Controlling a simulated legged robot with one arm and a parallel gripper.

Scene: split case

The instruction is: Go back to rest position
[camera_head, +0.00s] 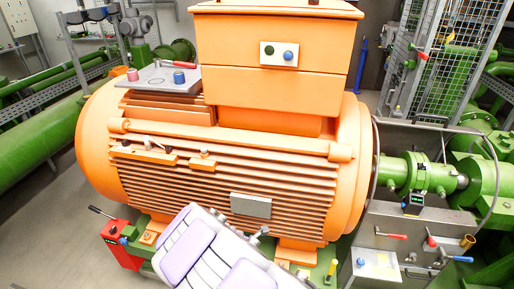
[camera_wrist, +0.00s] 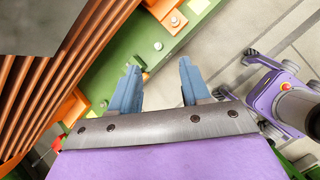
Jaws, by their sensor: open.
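My gripper (camera_wrist: 158,78) shows in the wrist view with its two blue fingers apart and nothing between them. It is above the edge of a green base frame (camera_wrist: 170,38), beside the orange ribbed side of a machine (camera_wrist: 50,90). In the head view, purple and white parts of my own body fill the bottom middle, in front of the large orange motor (camera_head: 290,175). I cannot make out the fingers in the head view.
A grey plate (camera_head: 158,78) with a red and a blue cap lies on the motor. A red box with a lever (camera_head: 120,245) stands at lower left. A metal panel (camera_head: 375,265) and green pipework (camera_head: 425,172) are on the right. Grey floor (camera_head: 45,215) is clear at left.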

